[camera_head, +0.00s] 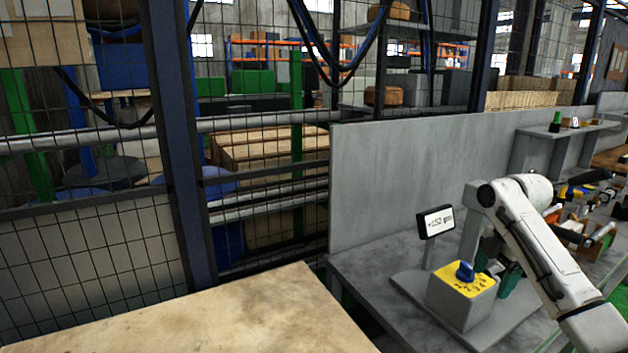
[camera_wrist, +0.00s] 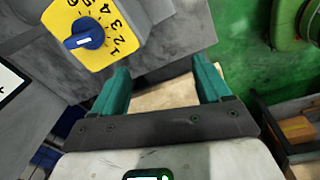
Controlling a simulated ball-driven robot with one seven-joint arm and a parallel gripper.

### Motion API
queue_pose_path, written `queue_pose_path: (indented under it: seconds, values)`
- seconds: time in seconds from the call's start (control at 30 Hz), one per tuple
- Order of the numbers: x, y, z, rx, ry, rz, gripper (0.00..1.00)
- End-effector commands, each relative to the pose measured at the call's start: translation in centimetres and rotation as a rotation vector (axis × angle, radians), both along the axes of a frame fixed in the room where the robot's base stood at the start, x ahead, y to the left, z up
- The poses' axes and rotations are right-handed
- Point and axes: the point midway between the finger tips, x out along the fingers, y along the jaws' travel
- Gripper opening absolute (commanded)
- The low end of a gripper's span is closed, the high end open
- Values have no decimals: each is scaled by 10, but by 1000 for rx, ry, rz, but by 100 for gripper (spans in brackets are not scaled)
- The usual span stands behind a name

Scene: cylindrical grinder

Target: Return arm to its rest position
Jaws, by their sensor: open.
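My gripper (camera_wrist: 163,88) shows in the wrist view with its two green fingers apart and nothing between them. In the head view my white arm reaches in from the lower right, and its end is partly hidden behind a grey box with a yellow dial face (camera_head: 461,283). A blue knob (camera_head: 465,271) sits on that face. In the wrist view the dial face (camera_wrist: 108,52) and its blue knob (camera_wrist: 84,34) are at the upper left, apart from my fingers. A small display (camera_head: 436,222) stands behind the box.
The box stands on a grey bench (camera_head: 372,262) with a grey panel (camera_head: 400,175) behind it. A wooden table top (camera_head: 250,315) fills the lower left. A mesh fence (camera_head: 90,240) stands beyond it. Several small items (camera_head: 580,205) lie on the bench at the right, close to my arm.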

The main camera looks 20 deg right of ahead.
Motion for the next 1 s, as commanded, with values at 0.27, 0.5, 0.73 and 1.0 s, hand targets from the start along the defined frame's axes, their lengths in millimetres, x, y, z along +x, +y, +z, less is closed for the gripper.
queue_pose_path:
  seconds: [0.27,0.5,0.73,1.0]
  values:
    - [39,97,-49,69,-88,-91,77]
    - [45,223,-105,193,-178,-310,77]
    - [4,313,-147,299,-213,-590,77]
    - [-86,362,-178,353,-225,-948,77]
